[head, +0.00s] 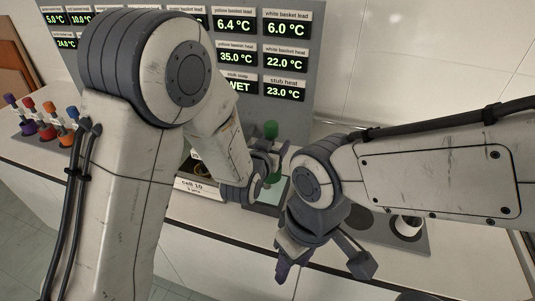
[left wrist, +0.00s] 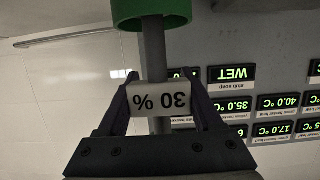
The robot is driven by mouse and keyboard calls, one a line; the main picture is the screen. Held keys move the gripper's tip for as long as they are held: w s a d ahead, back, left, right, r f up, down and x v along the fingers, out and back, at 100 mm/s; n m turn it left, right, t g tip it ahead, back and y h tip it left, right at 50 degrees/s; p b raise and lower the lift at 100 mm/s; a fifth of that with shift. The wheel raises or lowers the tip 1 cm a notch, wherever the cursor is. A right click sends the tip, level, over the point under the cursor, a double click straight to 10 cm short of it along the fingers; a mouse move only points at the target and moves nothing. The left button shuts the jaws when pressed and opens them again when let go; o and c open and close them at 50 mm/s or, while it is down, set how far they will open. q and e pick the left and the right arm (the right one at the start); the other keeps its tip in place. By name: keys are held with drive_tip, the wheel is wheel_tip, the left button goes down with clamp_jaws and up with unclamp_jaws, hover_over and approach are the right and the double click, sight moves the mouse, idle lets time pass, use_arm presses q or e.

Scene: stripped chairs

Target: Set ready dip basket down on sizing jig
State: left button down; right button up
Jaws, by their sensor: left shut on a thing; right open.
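My left gripper (head: 274,160) is shut on the grey stem of a green-ended piece, apparently the dip basket (head: 271,130), beside the grey board. In the left wrist view my left gripper (left wrist: 160,88) closes on both sides of the stem at a tag reading "30 %". The green end (left wrist: 152,10) shows at the top edge, partly cut off. A pale greenish plate, perhaps the sizing jig (head: 268,209), lies below the left gripper, largely hidden; contact cannot be told. My right gripper (head: 320,268) is open and empty, lower and in front of the counter.
A grey board (head: 225,80) with several readouts stands behind, one reading "WET". A tray labelled "cell 10" (head: 197,186) sits left of the left gripper. Several coloured pieces (head: 48,108) stand at the far left.

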use_arm(q)
drive_tip(key=f+b, duration=0.1)
drive_tip(key=f, duration=0.1)
drive_tip(key=a+f+b, duration=0.1)
drive_tip(key=f, duration=0.1)
drive_tip(key=shift+w+f+b, duration=0.1)
drive_tip(key=shift+b, duration=0.2)
drive_tip(key=shift+c, duration=0.2)
unclamp_jaws()
